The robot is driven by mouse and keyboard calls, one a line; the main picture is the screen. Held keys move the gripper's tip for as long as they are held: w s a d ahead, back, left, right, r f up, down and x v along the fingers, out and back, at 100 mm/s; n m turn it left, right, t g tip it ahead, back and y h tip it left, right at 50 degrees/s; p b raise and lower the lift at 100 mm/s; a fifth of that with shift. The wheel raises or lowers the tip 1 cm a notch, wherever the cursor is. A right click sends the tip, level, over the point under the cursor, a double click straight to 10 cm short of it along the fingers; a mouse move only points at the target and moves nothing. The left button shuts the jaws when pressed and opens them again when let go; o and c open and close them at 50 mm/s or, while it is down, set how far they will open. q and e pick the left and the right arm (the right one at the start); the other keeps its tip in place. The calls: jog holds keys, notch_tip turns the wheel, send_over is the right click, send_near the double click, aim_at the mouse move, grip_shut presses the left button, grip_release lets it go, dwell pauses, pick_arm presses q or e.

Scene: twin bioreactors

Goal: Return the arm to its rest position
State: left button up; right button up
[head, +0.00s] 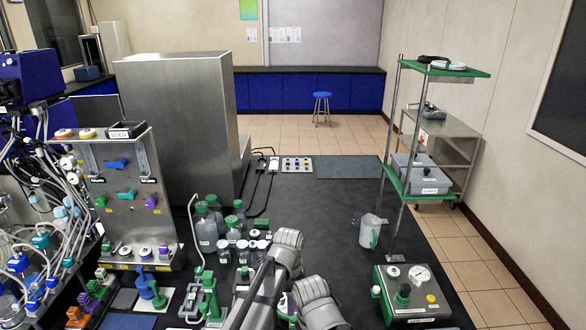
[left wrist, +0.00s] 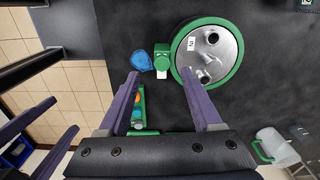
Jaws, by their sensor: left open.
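My left gripper (left wrist: 160,73) is open in the left wrist view, its two purple-grey fingers apart with nothing held between them. It points down over the dark bench. A round vessel with a metal lid and green rim (left wrist: 210,52) lies just beyond the right fingertip. A green-framed piece with orange and blue round parts (left wrist: 137,105) shows low between the fingers. In the head view, grey links of my arm come in at the bottom middle; the fingertips are hard to make out there. My right gripper is not in view.
Green-capped bottles (head: 207,232) stand just left of my arm. A steel cabinet (head: 180,125) rises behind.

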pick_arm(q)
jog(key=s+a+n, duration=0.5)
jog(key=a+n, duration=0.3)
jog(key=n, duration=0.1)
jog(key=s+a+n, duration=0.5)
jog(key=a+n, duration=0.3)
jog(key=s+d+f+m+b, duration=0.2)
jog(key=s+d, duration=0.1)
jog(key=d, duration=0.2)
jog(key=s+d+f+m+y+b, duration=0.1)
jog(key=s+d+f+m+b, duration=0.1)
jog(key=d, duration=0.4)
jog(key=shift+s+f+b, duration=0.25)
jog(key=shift+s+b, duration=0.05)
jog(key=shift+s, duration=0.15)
